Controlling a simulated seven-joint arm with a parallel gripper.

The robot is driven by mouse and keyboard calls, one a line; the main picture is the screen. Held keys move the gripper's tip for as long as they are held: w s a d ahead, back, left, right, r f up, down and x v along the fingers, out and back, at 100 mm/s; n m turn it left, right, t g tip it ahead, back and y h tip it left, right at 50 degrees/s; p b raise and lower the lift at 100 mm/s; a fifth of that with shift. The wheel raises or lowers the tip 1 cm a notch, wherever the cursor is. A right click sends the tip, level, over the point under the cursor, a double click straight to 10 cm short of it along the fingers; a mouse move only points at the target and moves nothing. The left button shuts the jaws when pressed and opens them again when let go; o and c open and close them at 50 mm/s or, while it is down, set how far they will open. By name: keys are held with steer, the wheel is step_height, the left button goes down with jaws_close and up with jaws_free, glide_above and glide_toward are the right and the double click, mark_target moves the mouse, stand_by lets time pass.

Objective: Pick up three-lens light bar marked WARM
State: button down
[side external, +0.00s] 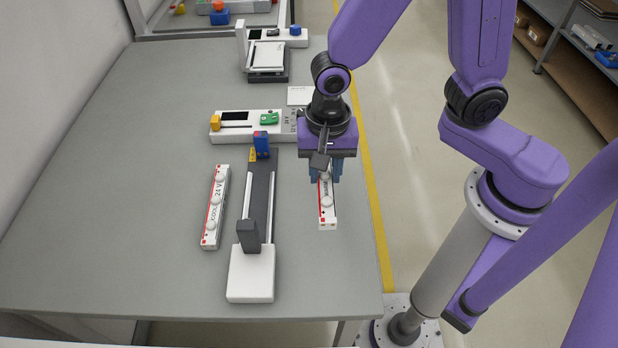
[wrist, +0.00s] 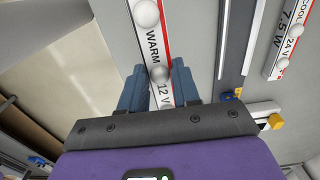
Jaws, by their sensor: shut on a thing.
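The light bar marked WARM (side external: 328,213) is white with a red edge stripe and round lenses, near the right edge of the table. In the wrist view its "WARM" and "12 V" print shows on the bar (wrist: 150,42). My gripper (side external: 325,178) is above it, pointing down, with its blue fingers on either side of the bar. In the wrist view the gripper (wrist: 159,78) is shut on the bar around a lens near the "12 V" print. The bar's far end is hidden by the gripper. I cannot tell whether the bar touches the table.
A second light bar, marked COOL 24 V (side external: 215,208), lies at left. Between the bars stands a slide fixture (side external: 250,274) with rails and a dark upright block. A white unit (side external: 240,133) with yellow and green parts lies behind. The front table (side external: 120,245) is clear.

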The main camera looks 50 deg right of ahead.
steer(key=s+d+r, duration=0.4)
steer(key=s+d, duration=0.1)
steer(key=s, duration=0.2)
steer(key=shift+s+r, duration=0.15)
steer(key=shift+s, duration=0.25)
